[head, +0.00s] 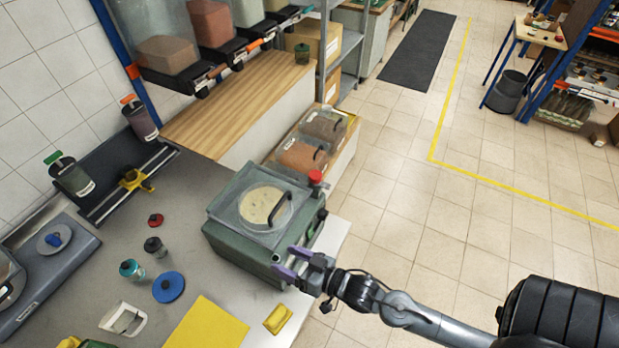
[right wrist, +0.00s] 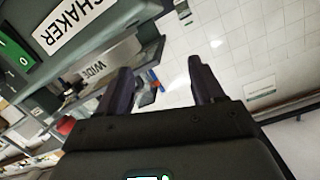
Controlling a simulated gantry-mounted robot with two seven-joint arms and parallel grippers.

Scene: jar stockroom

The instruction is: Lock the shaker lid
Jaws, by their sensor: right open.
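The shaker (head: 228,246) is a dark green box at the right edge of the grey bench. Its clear lid (head: 235,222) lies down on top, with a black handle (head: 279,208) over a pale round disc. A red knob (head: 315,177) stands at its back right corner. My right gripper (head: 289,262) is open beside the shaker's front right side, its purple fingers close to the wall; contact cannot be told. In the right wrist view the open fingers (right wrist: 160,85) have nothing between them, and the SHAKER label (right wrist: 75,25) shows upside down. My left gripper is not in view.
Small jars (head: 132,269), a blue disc (head: 169,287), a white holder (head: 123,319) and a yellow mat (head: 207,326) lie on the bench left of the shaker. A wooden shelf (head: 240,105) and lidded bins (head: 300,156) stand behind it. Open floor lies to the right.

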